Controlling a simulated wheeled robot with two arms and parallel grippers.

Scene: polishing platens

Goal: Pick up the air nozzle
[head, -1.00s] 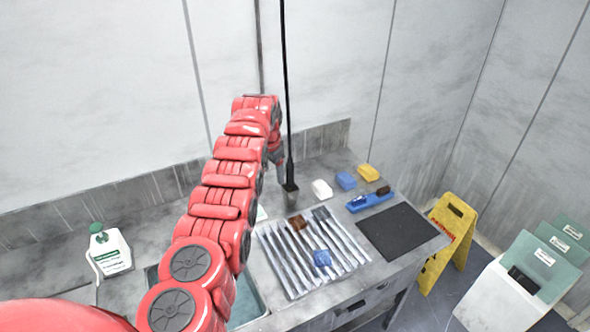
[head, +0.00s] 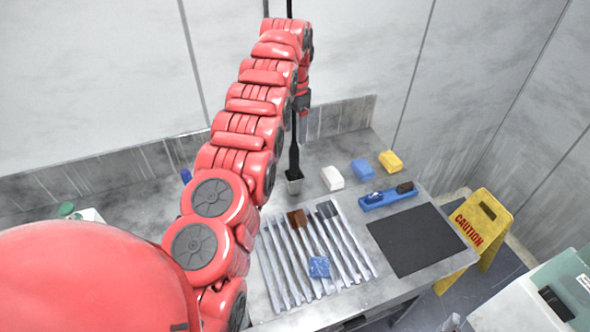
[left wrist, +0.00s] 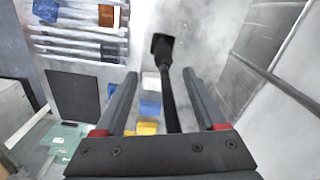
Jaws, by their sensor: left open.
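The air nozzle looks to be the slim black wand (head: 294,158) standing upright at the back of the counter, its lower end in a small grey holder (head: 294,187). A thin black line runs up from it, partly hidden by my left arm. In the left wrist view the black wand (left wrist: 169,95) appears between the fingers, with a dark squarish end (left wrist: 162,45) beyond the tips. My left gripper (left wrist: 160,76) is open. In the head view my left gripper (head: 302,104) is beside the upper wand; I cannot tell whether it touches. My right gripper is not in view.
A ribbed rack (head: 275,275) holds brushes and a blue sponge (head: 319,267). White (head: 332,178), blue (head: 363,169) and yellow (head: 391,161) blocks, a blue tray (head: 375,201) and a black mat (head: 414,239) lie right. A yellow caution sign (head: 482,225) stands beyond the counter.

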